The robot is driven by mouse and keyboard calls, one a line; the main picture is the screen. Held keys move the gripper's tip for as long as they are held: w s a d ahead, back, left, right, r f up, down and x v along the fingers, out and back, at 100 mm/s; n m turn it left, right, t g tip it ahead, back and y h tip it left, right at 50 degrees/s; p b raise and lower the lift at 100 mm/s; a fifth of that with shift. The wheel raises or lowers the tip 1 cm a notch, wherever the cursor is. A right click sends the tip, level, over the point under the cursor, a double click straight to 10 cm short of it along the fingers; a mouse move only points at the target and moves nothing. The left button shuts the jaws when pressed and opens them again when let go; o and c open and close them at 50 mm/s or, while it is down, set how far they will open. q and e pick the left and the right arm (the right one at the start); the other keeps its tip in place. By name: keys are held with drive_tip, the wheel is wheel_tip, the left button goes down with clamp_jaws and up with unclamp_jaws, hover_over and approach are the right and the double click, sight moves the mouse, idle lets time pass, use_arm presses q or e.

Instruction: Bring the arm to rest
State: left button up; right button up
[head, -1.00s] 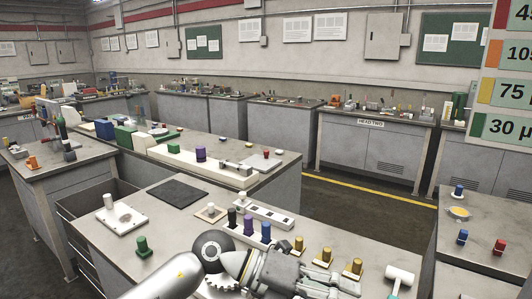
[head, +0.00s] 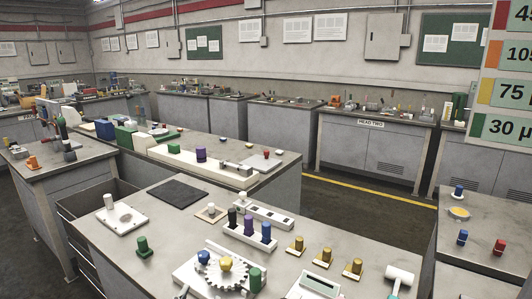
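Neither of my grippers shows in the head view, and no arm crosses the bench. The front bench (head: 130,262) is in plain sight. On it a white fixture plate (head: 190,275) carries a grey toothed gear (head: 238,277). A blue knob (head: 203,257), a yellow knob (head: 225,264) and a green cylinder (head: 255,280) stand at this fixture.
A white rack (head: 242,232) holds black, purple and blue cylinders. Several brass pieces (head: 326,256) stand to its right, near a pale tray (head: 320,283) and a white mallet (head: 399,276). A dark mat (head: 178,193) lies flat at the back left.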

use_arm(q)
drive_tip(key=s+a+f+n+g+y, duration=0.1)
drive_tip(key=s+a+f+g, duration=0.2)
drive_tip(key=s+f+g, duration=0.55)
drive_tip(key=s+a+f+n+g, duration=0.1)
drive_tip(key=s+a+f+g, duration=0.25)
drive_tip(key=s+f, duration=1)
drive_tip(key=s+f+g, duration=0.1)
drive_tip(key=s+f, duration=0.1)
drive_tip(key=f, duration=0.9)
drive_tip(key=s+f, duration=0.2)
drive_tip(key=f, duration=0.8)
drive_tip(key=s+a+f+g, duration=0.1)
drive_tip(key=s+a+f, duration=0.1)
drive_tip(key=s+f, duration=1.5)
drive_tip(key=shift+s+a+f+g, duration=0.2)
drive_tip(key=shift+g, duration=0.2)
